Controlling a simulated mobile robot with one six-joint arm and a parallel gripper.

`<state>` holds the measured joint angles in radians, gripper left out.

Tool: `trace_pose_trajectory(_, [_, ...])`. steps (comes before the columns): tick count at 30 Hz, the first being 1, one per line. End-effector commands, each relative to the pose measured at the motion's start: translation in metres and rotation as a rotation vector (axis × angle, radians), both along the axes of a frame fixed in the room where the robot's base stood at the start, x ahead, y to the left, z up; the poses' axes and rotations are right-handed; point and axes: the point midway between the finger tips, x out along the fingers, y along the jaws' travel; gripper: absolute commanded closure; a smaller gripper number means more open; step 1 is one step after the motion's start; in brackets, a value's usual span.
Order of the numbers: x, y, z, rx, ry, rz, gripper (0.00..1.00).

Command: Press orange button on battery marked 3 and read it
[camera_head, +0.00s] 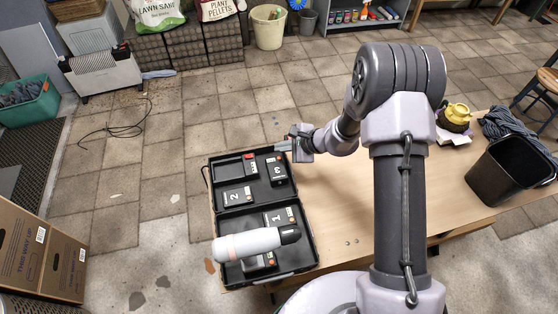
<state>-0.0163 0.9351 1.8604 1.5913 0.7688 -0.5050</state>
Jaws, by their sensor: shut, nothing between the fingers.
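The battery marked 3 (276,170) is a dark block with a white numeral, lying in the upper right of the open black case (208,221). The battery marked 2 (236,197) lies to the lower left, and the battery marked 1 (279,217) lies in the nearer half. No reading is legible.
The case is on the left end of a wooden table (345,200).

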Motion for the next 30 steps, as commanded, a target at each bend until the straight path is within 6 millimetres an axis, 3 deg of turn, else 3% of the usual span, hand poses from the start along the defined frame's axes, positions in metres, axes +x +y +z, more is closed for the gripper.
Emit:
trace_pose_trajectory(1, [0.0002,0.0001,-0.0143,0.000,-0.001,-0.001,1.00])
trace_pose_trajectory(5, [0.0002,0.0000,-0.0234,0.000,-0.001,-0.001,1.00])
trace_pose_trajectory(30, [-0.0001,0.0001,-0.0218,0.000,0.000,0.000,1.00])
